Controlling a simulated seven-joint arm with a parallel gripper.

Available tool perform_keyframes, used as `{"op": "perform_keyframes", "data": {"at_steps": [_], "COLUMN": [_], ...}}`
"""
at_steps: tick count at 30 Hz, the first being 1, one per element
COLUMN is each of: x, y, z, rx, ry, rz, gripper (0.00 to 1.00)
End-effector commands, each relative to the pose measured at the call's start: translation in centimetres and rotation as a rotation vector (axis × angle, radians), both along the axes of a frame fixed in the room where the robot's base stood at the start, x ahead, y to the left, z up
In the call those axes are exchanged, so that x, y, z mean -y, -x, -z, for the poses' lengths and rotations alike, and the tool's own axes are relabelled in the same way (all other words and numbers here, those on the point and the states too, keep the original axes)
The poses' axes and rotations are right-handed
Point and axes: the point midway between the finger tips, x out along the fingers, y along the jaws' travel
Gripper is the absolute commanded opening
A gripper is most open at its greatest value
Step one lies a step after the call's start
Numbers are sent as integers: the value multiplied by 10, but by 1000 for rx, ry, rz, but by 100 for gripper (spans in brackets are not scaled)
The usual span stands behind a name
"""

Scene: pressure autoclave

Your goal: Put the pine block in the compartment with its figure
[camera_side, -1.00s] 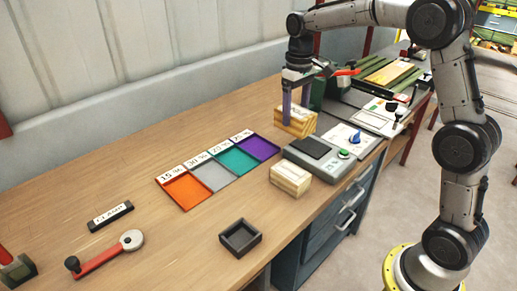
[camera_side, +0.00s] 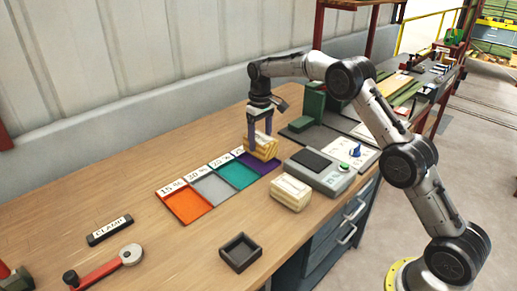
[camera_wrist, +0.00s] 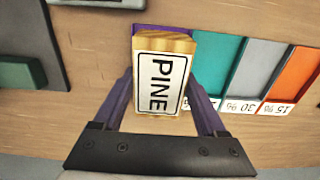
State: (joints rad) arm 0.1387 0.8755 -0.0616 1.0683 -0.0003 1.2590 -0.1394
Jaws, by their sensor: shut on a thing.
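The pine block (camera_side: 261,147) is a light wooden block; its white label reads PINE in the wrist view (camera_wrist: 161,85). My gripper (camera_side: 262,130) is shut on it, with a purple finger on each side, also seen in the wrist view (camera_wrist: 162,105). The block is at the far end of the coloured row, by the purple compartment (camera_side: 262,163), and covers part of it. I cannot tell whether it touches the tray. The other compartments are teal (camera_side: 238,174), grey (camera_side: 212,190) and orange (camera_side: 187,206). Labels read 15 %, 30 % and a partly readable third; the purple one's is mostly hidden.
A second pale block (camera_side: 291,193) lies in front of a grey device with a dark plate (camera_side: 318,168). A dark square holder (camera_side: 240,252), a CLAMP sign (camera_side: 110,230) and a red-handled lever (camera_side: 105,268) are nearer. Bare table lies left of the compartments.

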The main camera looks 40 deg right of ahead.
Motion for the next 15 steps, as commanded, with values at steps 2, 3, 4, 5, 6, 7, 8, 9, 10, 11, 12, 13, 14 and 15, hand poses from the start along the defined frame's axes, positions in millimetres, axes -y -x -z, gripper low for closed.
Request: {"op": "perform_keyframes", "data": {"at_steps": [2, 3, 4, 5, 6, 7, 8, 9, 10, 11, 12, 13, 14, 15], "x": [0, 1, 1, 1, 1, 1, 1, 1, 1, 1, 1, 1, 1, 1], "y": [-4, -5, -6, -6, -8, -10, -10, -10, -9, -9, -9, -9, -10, -10], "z": [3, 4, 5, 7, 9, 12, 15, 20, 25, 30, 35, 38, 40, 41], "rx": [2, 2, 2, 2, 1, 1, 0, -1, -2, -2, -1, 0, 1, 2], "ry": [0, 0, 0, 0, 0, 0, 0, 0, 0, 0, 0, 0, 0, 0], "rz": [0, 0, 0, 0, 0, 0, 0, 0, 0, 0, 0, 0, 0, 0], "gripper": [0, 0, 0, 0, 0, 0, 0, 0, 0, 0, 0, 0, 0, 0]}}
